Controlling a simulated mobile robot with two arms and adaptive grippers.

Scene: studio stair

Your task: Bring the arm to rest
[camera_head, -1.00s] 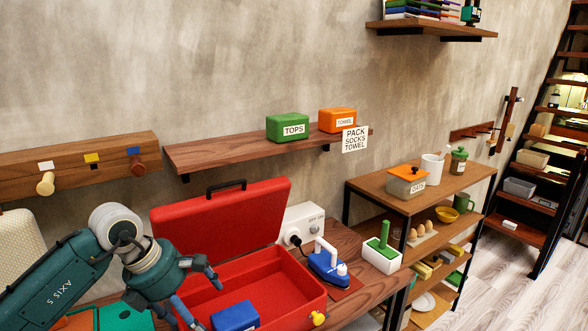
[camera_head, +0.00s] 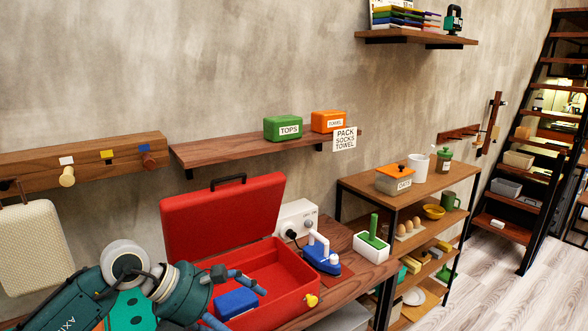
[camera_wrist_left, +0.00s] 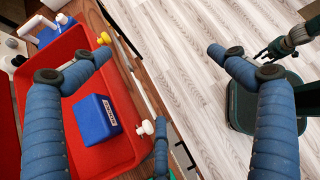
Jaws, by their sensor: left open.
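My left gripper (camera_head: 245,309) is open, with its fingers apart over the front of the open red suitcase (camera_head: 268,322). A blue labelled box (camera_head: 237,303) lies inside the suitcase and appears between the fingers in the head view.
A blue iron (camera_head: 322,258) and a white socket box (camera_head: 297,218) stand behind the case's right side. A shelf unit (camera_head: 345,183) stands right. The wall shelf (camera_head: 215,153) bears a green TOPS box (camera_head: 283,128) and orange TOWEL box (camera_head: 328,121). Open floor (camera_wrist_left: 160,20) lies right of the table.

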